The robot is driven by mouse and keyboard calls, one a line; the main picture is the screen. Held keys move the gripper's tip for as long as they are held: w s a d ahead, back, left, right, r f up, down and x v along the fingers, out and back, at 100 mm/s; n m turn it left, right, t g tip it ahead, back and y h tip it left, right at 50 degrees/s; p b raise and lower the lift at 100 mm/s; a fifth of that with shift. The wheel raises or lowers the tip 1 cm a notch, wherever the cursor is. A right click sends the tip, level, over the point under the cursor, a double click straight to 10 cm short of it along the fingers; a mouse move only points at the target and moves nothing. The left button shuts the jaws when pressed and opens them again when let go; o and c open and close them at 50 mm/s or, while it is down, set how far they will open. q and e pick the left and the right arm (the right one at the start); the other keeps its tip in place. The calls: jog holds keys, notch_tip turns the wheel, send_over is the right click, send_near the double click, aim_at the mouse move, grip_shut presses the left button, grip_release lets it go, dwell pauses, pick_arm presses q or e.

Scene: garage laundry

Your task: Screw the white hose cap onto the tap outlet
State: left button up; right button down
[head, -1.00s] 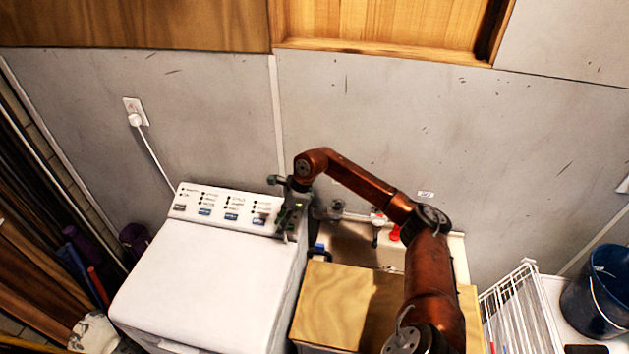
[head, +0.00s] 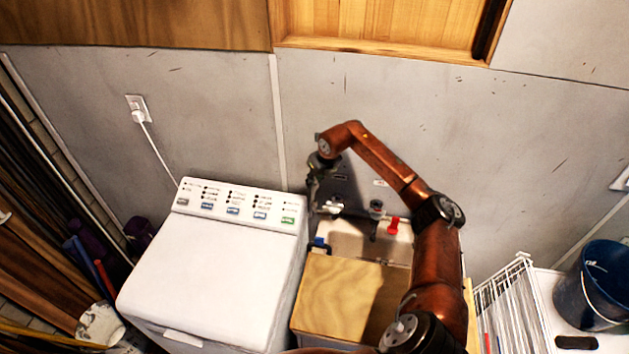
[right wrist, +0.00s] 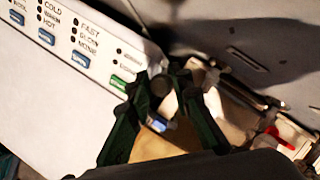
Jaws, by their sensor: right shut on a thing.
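My right gripper (head: 314,195) is in front of the wall, between the back right corner of the washer and the taps. In the right wrist view its green fingers (right wrist: 172,88) meet at the tips on something small and dark-looking. I cannot make out whether this is the white hose cap. A tap with a dark knob (head: 377,206) stands on the wall pipework right of the gripper. A pale, whitish fitting (head: 334,207) shows close beside the gripper; I cannot tell if they touch. My left gripper is out of view.
The white washer (head: 215,265) stands left, a wooden board (head: 345,295) over the sink right. A red fitting (head: 393,226) hangs at the right tap. A blue-ended dark hose (head: 319,244) lies beside the washer. A wire rack (head: 505,300) and bucket (head: 600,290) stand far right.

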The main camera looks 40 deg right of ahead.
aim_at(315, 201)
jog(key=shift+d+b, duration=0.15)
jog(key=shift+b, duration=0.2)
jog(key=shift+f+n, duration=0.3)
jog(key=shift+f, duration=0.05)
notch_tip(315, 201, down, 2)
jog(key=shift+b, duration=0.75)
jog(key=shift+f+b, duration=0.75)
jog(key=shift+f, duration=0.5)
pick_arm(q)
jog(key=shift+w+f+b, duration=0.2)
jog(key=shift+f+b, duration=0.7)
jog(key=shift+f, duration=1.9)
pick_arm(e)
jog(key=shift+f, duration=1.55)
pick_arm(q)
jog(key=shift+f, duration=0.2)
pick_arm(e)
jog(key=shift+f, duration=0.25)
